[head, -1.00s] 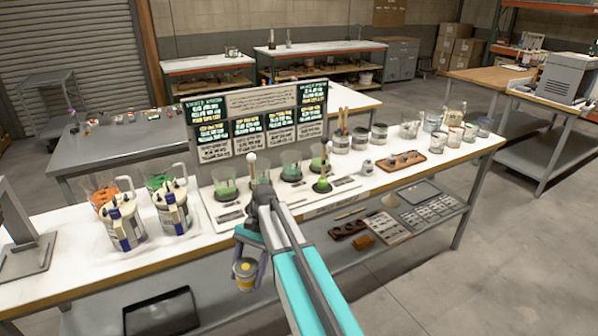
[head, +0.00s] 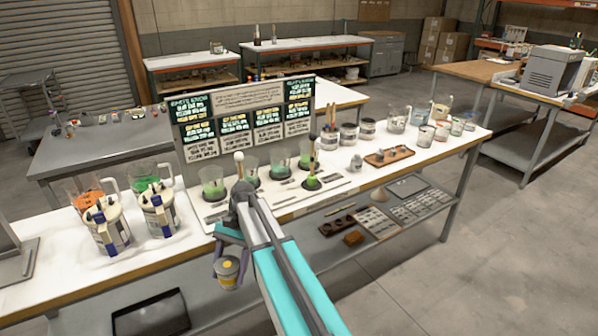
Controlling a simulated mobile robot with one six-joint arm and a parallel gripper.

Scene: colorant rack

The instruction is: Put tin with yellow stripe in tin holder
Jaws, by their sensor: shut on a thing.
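My gripper (head: 230,268) is shut on a small grey tin with a yellow stripe and a yellow mark on its top (head: 229,280). It holds the tin upright in the air, in front of the bench's front edge. A brown wooden holder (head: 372,160) with small items in it lies on the bench top to the right. A darker brown holder with round holes (head: 325,229) lies on the lower shelf. I cannot tell for sure which of these is the tin holder.
The white bench (head: 440,150) bears green-filled beakers (head: 212,185), jugs and tubs at left, and several cans (head: 348,138) at right. An upright sign board (head: 200,150) stands behind the beakers. The floor in front at right is clear.

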